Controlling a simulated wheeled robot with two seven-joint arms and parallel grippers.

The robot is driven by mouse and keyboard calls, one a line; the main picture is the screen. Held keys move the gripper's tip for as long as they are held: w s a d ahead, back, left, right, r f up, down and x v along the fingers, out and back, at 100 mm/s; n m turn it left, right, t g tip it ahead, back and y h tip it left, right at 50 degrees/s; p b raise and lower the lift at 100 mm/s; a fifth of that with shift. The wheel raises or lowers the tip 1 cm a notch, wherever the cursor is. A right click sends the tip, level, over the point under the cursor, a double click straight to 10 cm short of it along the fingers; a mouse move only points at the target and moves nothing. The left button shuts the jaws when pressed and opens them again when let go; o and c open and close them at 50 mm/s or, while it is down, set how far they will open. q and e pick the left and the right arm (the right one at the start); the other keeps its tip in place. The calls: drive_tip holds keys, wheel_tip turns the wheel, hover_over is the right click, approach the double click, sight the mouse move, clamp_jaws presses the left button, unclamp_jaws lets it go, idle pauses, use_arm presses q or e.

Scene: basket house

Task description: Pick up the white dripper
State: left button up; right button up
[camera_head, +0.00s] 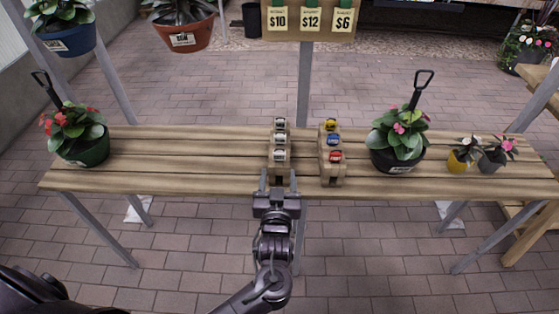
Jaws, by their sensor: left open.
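Small white drippers (280,140) sit in a row on a narrow wooden stand on the slatted wooden table (225,165), near its middle. They are small, so their details are hard to make out. My left gripper (278,178) is at the table's front edge, just in front of the stand, pointing away from me. Its two fingers are apart, with the near end of the stand showing between or just beyond them. Whether they touch the stand is unclear. I see nothing held. My right gripper is out of view.
A second stand (332,172) with yellow, blue and red pieces is close on the right. Potted plants stand at the left (90,150) and right (398,160), with small yellow and grey pots (460,162) farther right. Hanging pots and price signs (310,20) are behind.

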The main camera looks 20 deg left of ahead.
sight(279, 156)
use_arm(q)
drive_tip(key=x, duration=0.4)
drive_tip(key=r+x, duration=0.1)
drive_tip(key=x, duration=0.2)
drive_tip(key=shift+w+r+p, duration=0.1)
drive_tip(key=shift+p, duration=0.3)
drive_tip(key=shift+w, duration=0.25)
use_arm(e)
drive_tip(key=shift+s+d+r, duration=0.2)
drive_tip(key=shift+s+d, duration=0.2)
use_arm(q)
drive_tip(key=shift+c, duration=0.3)
drive_tip(key=c, duration=0.8)
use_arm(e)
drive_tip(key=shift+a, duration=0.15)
use_arm(q)
wheel_tip(279, 156, up, 20)
drive_tip(key=p, duration=0.1)
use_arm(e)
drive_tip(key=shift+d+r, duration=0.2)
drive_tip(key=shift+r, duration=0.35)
